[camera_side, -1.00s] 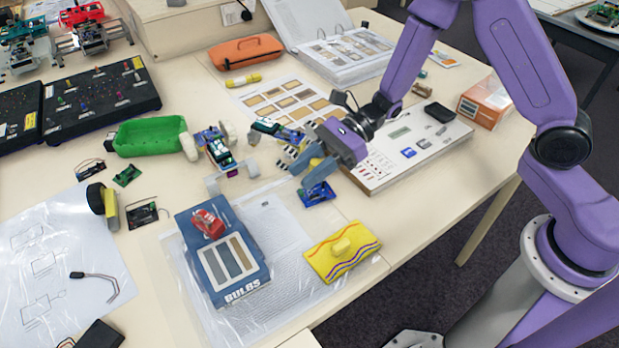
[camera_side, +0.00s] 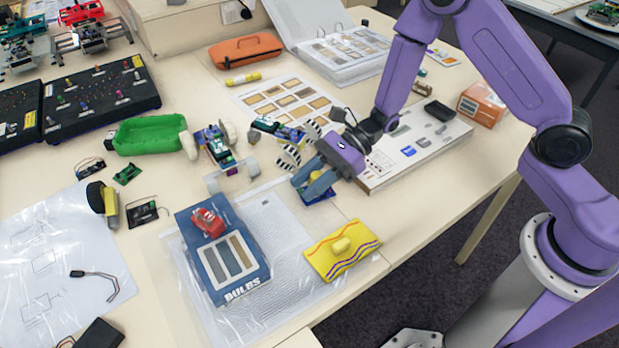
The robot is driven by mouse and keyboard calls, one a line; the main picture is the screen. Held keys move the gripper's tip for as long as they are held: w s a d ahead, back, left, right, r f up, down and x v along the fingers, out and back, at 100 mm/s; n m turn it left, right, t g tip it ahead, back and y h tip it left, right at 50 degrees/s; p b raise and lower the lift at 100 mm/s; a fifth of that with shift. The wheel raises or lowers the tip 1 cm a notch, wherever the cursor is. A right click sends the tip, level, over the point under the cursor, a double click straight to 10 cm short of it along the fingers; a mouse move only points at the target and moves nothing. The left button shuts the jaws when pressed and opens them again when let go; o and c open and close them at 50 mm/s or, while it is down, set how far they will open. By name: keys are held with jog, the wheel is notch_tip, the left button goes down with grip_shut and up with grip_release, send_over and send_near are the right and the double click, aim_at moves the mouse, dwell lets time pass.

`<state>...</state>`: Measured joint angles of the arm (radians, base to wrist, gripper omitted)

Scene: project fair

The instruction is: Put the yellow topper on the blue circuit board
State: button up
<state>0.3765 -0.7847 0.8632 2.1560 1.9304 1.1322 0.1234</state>
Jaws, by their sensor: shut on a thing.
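My gripper (camera_side: 309,188) is shut on the yellow topper (camera_side: 317,175), a small yellow piece mostly hidden between the grey fingers. The blue circuit board (camera_side: 322,199) lies flat on the table right under the fingers, partly covered by them. The topper is over or just above the board; I cannot tell whether they touch.
A blue BULBS box (camera_side: 230,265) with a red item (camera_side: 208,222) is at front left. A white panel (camera_side: 413,158) is behind right; small wheeled circuit builds (camera_side: 217,146) stand left.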

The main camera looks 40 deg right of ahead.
jog(key=shift+f, duration=0.1)
jog(key=o, duration=1)
